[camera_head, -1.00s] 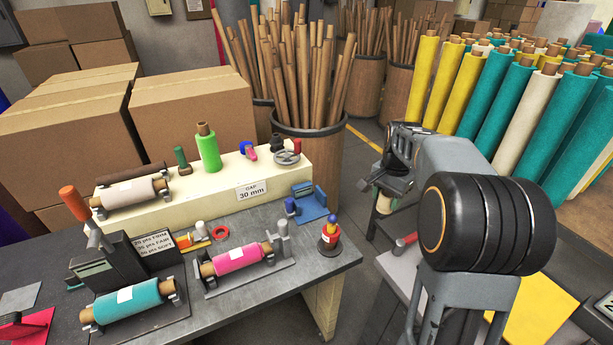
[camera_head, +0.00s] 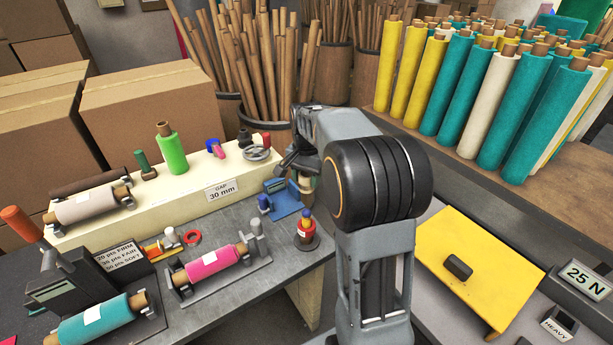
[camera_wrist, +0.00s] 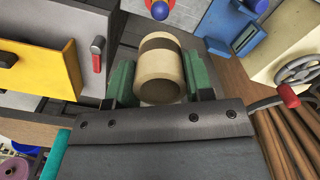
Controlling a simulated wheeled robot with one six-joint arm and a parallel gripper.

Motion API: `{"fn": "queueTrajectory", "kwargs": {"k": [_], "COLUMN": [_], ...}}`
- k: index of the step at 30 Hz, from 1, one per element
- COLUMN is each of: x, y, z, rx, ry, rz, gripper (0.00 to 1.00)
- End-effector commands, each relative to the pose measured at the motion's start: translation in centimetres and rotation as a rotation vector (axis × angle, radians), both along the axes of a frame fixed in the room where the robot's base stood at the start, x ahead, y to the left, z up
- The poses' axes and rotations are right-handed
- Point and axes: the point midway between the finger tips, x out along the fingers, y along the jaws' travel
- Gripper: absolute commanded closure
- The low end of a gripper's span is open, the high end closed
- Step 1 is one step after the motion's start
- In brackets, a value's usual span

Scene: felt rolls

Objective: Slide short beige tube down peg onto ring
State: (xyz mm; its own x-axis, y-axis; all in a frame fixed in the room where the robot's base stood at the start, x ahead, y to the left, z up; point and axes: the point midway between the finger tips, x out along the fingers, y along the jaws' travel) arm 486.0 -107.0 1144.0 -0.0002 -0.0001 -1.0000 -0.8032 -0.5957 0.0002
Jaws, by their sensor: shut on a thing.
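The short beige tube (camera_wrist: 160,78) is between the green pads of my gripper (camera_wrist: 159,84), which is shut on it, its open end toward the wrist camera. In the head view the tube (camera_head: 306,184) shows in part beside my gripper (camera_head: 297,170), with my arm hiding some of it. The peg (camera_head: 305,218), blue-tipped with yellow below, stands upright on the bench near its right edge. A red ring (camera_head: 306,234) is around its lower part, on a dark base. In the wrist view the peg's blue tip (camera_wrist: 160,10) is just beyond the tube, apart from it.
A blue holder (camera_head: 286,200) stands close behind the peg. A pink roll (camera_head: 215,262) on a stand is to its left. The cream block (camera_head: 170,190) runs behind. A yellow sheet (camera_head: 478,265) lies on the right-hand table.

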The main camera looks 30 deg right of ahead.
Motion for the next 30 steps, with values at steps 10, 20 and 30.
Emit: {"fn": "queueTrajectory", "kwargs": {"k": [10,20,30], "x": [0.0,0.0,0.0], "y": [0.0,0.0,0.0], "z": [-2.0,-4.5,-5.0], "rx": [0.0,0.001,0.0], "ry": [0.0,0.001,0.0], "rz": [0.0,0.0,0.0], "gripper": [0.83,0.83,0.83]}}
